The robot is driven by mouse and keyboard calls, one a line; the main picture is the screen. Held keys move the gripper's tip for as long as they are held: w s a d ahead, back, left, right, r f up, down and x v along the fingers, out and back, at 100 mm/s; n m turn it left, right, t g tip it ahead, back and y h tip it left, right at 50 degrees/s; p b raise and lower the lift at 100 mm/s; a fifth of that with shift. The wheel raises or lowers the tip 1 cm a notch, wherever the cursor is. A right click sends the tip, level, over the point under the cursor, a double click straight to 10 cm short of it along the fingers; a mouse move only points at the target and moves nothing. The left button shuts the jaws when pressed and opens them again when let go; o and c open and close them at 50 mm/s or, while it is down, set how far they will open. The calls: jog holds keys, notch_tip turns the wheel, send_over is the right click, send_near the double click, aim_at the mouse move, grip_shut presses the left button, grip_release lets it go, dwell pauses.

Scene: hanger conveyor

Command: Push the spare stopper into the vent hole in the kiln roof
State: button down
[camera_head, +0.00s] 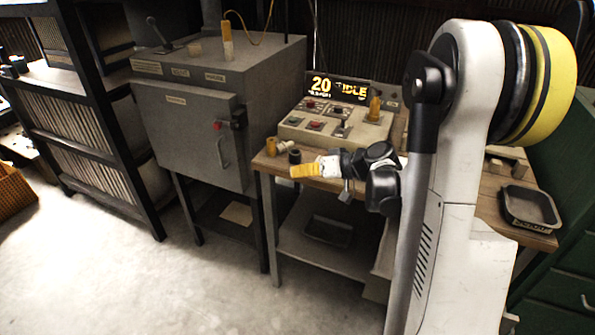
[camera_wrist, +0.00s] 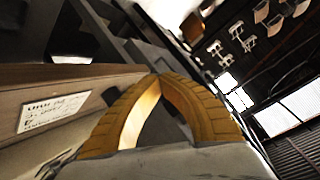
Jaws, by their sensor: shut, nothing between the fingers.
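The grey kiln (camera_head: 215,125) stands left of the workbench. On its roof are a small pale plug-like piece (camera_head: 195,49) and an upright yellow-and-white piece (camera_head: 227,40) with a yellow wire near it. I cannot make out an open vent hole. On the bench's left corner are a pale stopper-like piece (camera_head: 285,146), a yellow-brown one (camera_head: 271,146) and a dark one (camera_head: 295,156); I cannot tell which is the spare stopper. My gripper (camera_head: 293,171) is shut and empty, in front of these small pieces in the picture. Its yellow fingertips (camera_wrist: 158,76) meet in the wrist view.
A control panel (camera_head: 335,128) with a display reading "20" and "IDLE" stands on the bench (camera_head: 490,190). A dark tray (camera_head: 530,207) lies at the bench's right. A black rack (camera_head: 75,105) stands left of the kiln. The floor (camera_head: 140,280) in front is clear.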

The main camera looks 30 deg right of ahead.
jog(key=shift+s+a, duration=0.3)
jog(key=shift+s, duration=0.35)
jog(key=shift+f+m+y+b, duration=0.1)
jog(key=shift+m+y+b, duration=0.35)
jog(key=shift+b, duration=0.2)
dwell(0.4)
jog(key=m+t+y, duration=0.1)
jog(key=m+y, duration=0.1)
jog(key=m, duration=0.1)
jog(key=m+t+y, duration=0.1)
jog(key=m+y, duration=0.2)
jog(key=m, duration=0.1)
jog(key=shift+y, duration=0.25)
jog(key=shift+f, duration=0.9)
dwell(1.1)
dwell(0.4)
